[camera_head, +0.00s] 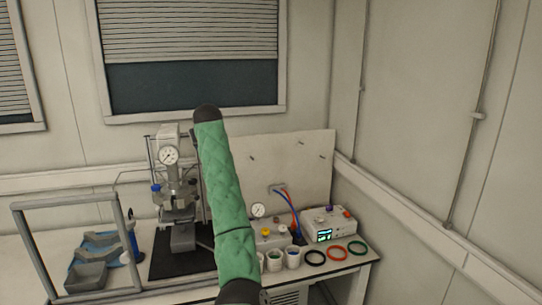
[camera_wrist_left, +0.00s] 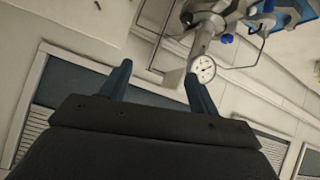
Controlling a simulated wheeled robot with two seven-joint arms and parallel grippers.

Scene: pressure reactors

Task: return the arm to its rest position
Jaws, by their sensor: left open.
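An arm of mine in a green sleeve rises through the middle of the head view; no gripper shows there. In the left wrist view my left gripper (camera_wrist_left: 157,76) shows two blue fingers spread apart with nothing between them. That view appears upside down. The pressure reactor (camera_head: 178,185), with its round gauge (camera_head: 169,155), stands on the bench left of the green sleeve. Its gauge also shows in the left wrist view (camera_wrist_left: 203,69), just beyond the right finger; I cannot tell the distance. My right gripper is not in view.
The bench (camera_head: 205,288) holds a framed clear shield (camera_head: 72,201), grey trays (camera_head: 86,276), a control box (camera_head: 328,225), small cups (camera_head: 293,258) and black, red and green rings (camera_head: 337,253). A window (camera_head: 190,85) is behind.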

